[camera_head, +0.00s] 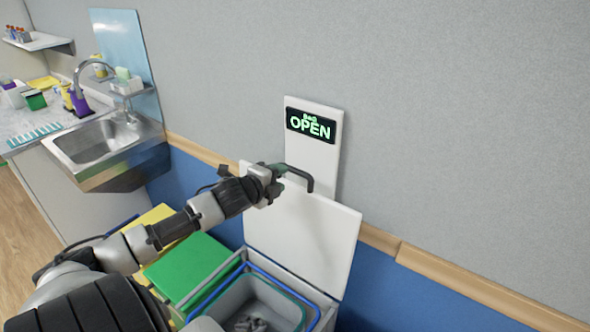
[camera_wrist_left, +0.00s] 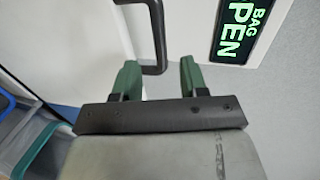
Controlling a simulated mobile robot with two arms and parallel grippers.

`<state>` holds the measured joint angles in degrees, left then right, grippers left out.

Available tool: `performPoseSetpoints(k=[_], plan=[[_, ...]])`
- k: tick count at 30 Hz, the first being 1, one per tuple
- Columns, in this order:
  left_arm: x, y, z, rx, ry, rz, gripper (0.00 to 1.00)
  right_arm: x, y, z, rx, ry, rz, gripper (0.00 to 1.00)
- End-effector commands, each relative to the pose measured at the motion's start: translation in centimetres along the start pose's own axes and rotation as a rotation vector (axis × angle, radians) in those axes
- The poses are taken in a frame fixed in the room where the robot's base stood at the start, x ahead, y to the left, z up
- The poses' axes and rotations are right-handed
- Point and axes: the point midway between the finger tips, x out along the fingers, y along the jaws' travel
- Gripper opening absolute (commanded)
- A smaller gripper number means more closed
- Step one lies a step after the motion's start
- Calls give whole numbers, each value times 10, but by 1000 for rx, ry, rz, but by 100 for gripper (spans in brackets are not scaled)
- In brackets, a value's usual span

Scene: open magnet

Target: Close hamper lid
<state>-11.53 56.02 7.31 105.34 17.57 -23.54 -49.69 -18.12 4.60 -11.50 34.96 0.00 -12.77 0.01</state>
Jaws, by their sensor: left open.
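The white hamper lid (camera_head: 305,235) stands open and raised, leaning back toward the wall behind the hamper (camera_head: 240,290). A dark bent handle (camera_head: 308,180) is at the lid's top edge. My left gripper (camera_head: 279,171) is at this handle, with its green fingers apart. In the left wrist view, the handle (camera_wrist_left: 160,40) reaches down to the gap between the two fingertips (camera_wrist_left: 158,68); I cannot tell whether they touch it. The lid (camera_wrist_left: 85,50) fills the upper left there. My right gripper is not in view.
A white panel with a lit "BAG OPEN" sign (camera_head: 311,126) is on the wall behind the lid. A green lid (camera_head: 188,266) and a yellow lid (camera_head: 152,218) lie left of the open bin. A sink (camera_head: 100,145) and counter are farther left.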

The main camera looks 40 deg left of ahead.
Motion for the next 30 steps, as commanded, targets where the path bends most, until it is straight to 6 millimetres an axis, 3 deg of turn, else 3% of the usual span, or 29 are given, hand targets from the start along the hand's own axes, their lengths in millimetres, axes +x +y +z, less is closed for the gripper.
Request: performPoseSetpoints(k=[9, 15, 29, 30], plan=[[44, -2, 0, -5, -1, -2, 43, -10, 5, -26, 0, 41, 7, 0], [65, 0, 0, -4, -1, 1, 43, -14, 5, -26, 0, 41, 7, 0], [74, 1, 0, -1, 1, 2, 43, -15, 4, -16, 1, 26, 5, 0], [74, 1, 0, -1, 1, 2, 37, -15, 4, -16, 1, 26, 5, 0]])
